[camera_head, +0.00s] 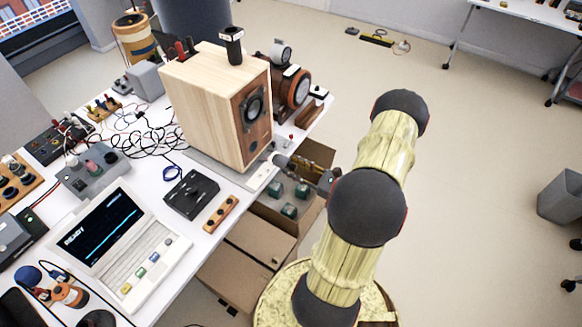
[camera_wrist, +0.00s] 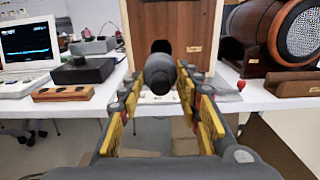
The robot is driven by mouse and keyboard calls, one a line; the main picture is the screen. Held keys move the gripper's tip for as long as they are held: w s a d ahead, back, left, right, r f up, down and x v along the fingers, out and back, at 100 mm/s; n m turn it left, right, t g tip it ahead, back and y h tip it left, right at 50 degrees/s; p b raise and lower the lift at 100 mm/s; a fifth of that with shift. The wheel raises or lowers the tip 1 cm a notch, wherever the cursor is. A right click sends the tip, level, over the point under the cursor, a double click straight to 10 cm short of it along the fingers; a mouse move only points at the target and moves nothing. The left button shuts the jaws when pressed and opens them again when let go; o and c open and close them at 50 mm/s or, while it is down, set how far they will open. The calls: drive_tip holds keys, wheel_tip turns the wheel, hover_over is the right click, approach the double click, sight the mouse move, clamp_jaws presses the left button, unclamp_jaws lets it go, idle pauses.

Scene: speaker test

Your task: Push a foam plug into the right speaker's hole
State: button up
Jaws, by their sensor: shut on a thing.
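The wooden speaker box (camera_head: 212,105) stands on the white table, its brown front (camera_head: 250,125) turned towards my arm. Its front carries a round driver (camera_head: 254,104) with a small dark hole (camera_head: 253,147) below. In the wrist view the speaker front (camera_wrist: 172,22) is straight ahead. My gripper (camera_wrist: 160,82) is shut on a dark grey foam plug (camera_wrist: 160,74), which points at the front. A dark round opening (camera_wrist: 161,46) shows just behind and above the plug. The plug looks apart from the front. In the head view my gripper (camera_head: 283,162) is low beside the speaker front.
A brown device with a round mesh face (camera_wrist: 300,32) stands to the speaker's right. An open cardboard box (camera_head: 262,232) with several dark green blocks (camera_head: 289,210) is below the table edge. Left are a laptop-like terminal (camera_head: 105,240), a black box (camera_head: 192,193) and loose cables.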

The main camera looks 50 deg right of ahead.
drive_tip(key=shift+w+d, duration=0.15)
drive_tip(key=w, duration=0.8)
drive_tip(key=shift+w+a, duration=0.35)
drive_tip(key=shift+a, duration=0.05)
drive_tip(key=shift+w+a+b, duration=0.15)
drive_tip(key=shift+w, duration=1.2)
drive_tip(key=shift+w+a+b, duration=0.1)
drive_tip(key=shift+w+b, duration=0.05)
drive_tip(key=shift+w, duration=1.15)
idle(3.1)
drive_tip(key=o, duration=1.4)
drive_tip(key=shift+c, duration=0.2)
